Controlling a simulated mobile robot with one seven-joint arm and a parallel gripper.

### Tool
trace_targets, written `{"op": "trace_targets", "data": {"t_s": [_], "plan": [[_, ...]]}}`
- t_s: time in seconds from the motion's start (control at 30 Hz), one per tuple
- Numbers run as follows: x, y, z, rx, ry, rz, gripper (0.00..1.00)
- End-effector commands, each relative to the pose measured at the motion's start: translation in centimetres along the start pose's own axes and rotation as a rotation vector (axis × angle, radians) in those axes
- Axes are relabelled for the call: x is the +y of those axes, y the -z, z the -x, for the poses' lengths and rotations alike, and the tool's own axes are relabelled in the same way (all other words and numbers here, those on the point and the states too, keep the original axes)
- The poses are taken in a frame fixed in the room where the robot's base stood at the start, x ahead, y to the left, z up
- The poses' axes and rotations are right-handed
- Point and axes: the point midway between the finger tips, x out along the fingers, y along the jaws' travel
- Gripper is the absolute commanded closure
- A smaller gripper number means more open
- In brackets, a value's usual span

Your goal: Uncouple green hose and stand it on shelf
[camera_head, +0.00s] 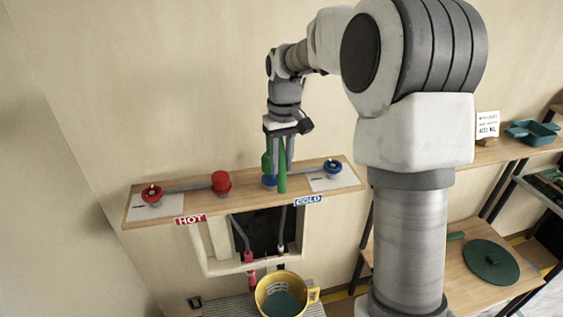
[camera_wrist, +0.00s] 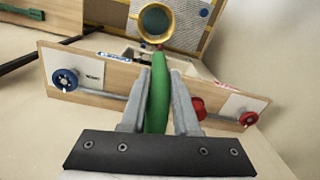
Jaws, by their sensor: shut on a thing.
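The green hose (camera_head: 282,178) hangs between the fingers of my gripper (camera_head: 279,167), just over the wooden board with the HOT and COLD labels. In the wrist view the hose (camera_wrist: 158,95) runs lengthwise between the two grey fingertips (camera_wrist: 160,76). A blue fitting (camera_head: 269,181) sits on the board right behind and left of the hose's lower part. I cannot tell whether the hose still touches it. The wooden board (camera_head: 240,197) also carries a blue valve wheel (camera_head: 333,167) at its right end.
A red fitting (camera_head: 221,182) and red valve wheel (camera_head: 152,194) stand on the board's left half. A yellow bucket (camera_head: 310,296) is on the floor grating below. At right are a wooden shelf with a teal tray (camera_head: 532,133) and a low table with a green disc (camera_head: 490,262).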

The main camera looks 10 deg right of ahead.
Motion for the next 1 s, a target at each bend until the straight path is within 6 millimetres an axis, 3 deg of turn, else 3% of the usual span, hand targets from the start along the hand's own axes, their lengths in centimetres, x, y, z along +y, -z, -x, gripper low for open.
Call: {"op": "trace_targets", "data": {"t_s": [0.2,0.67,1.0], "plan": [[0.0,0.1,1.1,0.002,-0.001,0.0,1.0],[-0.1,0.1,1.6,0.004,-0.001,0.0,1.0],[-0.1,0.1,4.2,0.003,-0.001,0.0,1.0]]}}
